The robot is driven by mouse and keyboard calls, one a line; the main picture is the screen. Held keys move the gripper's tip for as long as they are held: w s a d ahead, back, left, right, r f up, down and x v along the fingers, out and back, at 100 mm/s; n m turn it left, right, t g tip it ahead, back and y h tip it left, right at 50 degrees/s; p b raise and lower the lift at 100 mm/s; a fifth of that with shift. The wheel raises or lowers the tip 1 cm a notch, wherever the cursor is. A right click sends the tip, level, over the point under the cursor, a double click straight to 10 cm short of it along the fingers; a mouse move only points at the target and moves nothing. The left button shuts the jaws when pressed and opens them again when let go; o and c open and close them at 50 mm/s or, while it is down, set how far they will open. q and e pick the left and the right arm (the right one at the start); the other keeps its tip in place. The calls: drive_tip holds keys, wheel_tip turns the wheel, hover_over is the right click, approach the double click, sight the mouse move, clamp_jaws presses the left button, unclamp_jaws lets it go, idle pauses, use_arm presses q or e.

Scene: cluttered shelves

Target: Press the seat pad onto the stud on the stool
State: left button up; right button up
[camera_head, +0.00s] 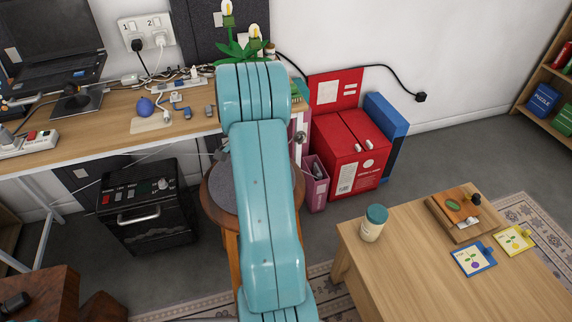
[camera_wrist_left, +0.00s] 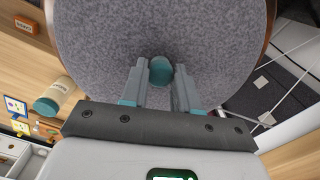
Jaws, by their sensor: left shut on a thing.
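The round grey seat pad (camera_head: 222,190) shows to the left of my teal arm in the head view, over the wooden stool (camera_head: 231,248). In the left wrist view the seat pad (camera_wrist_left: 100,45) fills the upper middle, with the stool's brown rim beyond its edges. My left gripper (camera_wrist_left: 160,82) is over the pad, its two fingers shut on a teal round knob (camera_wrist_left: 161,70) near the pad's middle. The stud is hidden, so I cannot tell whether the pad is seated on it. My arm hides much of the stool in the head view. My right gripper is not in view.
A wooden desk (camera_head: 100,128) with cables and small items stands behind left, above a black amplifier (camera_head: 145,212). A red box (camera_head: 347,160) stands behind right. A low table (camera_head: 410,275) with a jar (camera_head: 373,224) and cards is at right.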

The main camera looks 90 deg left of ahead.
use_arm(q)
drive_tip(key=shift+f, duration=0.1)
idle(0.4)
drive_tip(key=o, duration=1.1)
